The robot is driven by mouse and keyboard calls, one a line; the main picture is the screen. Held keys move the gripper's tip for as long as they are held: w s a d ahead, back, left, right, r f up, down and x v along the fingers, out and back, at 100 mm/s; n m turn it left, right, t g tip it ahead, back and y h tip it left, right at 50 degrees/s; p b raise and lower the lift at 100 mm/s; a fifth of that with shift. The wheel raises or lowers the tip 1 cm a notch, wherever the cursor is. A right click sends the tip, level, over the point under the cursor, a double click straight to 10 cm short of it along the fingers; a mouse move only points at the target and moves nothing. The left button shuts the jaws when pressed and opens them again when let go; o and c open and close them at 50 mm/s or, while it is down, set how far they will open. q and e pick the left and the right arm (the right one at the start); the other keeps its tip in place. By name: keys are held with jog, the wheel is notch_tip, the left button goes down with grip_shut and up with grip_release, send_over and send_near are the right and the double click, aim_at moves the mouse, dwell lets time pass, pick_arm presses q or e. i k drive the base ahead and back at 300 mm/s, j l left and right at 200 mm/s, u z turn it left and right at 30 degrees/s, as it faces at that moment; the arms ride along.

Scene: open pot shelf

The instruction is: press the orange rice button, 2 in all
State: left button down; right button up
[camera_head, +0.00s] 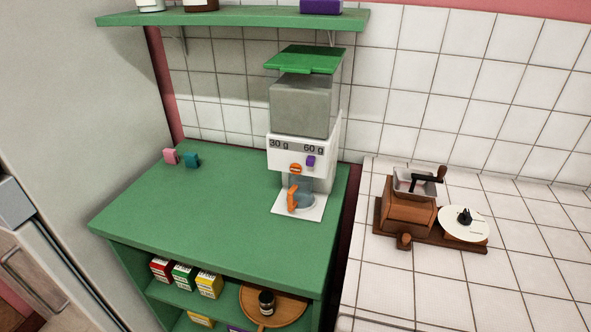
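The rice dispenser (302,147) stands on the right part of the green cabinet top. Its clear-grey hopper (300,108) has a green lid. The orange button (295,169) sits on the white front panel under the "30 g" label, and a purple button (311,161) is to its right under "60 g". A bluish clear cup with an orange handle (292,198) stands on the white base below the buttons. Neither of my grippers shows in this view.
The green cabinet top (200,220) is mostly clear, with a pink and a teal small object (191,160) at its back left. A wooden grinder (408,207) stands on the white tiled counter at right. A green shelf (240,18) hangs above, and a fridge (70,100) stands left.

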aim_at(296, 169)
jog(key=k+l, duration=0.1)
jog(key=l, duration=0.4)
jog(key=k+l+z, duration=0.15)
jog(key=l, duration=0.8)
jog(key=z, duration=0.05)
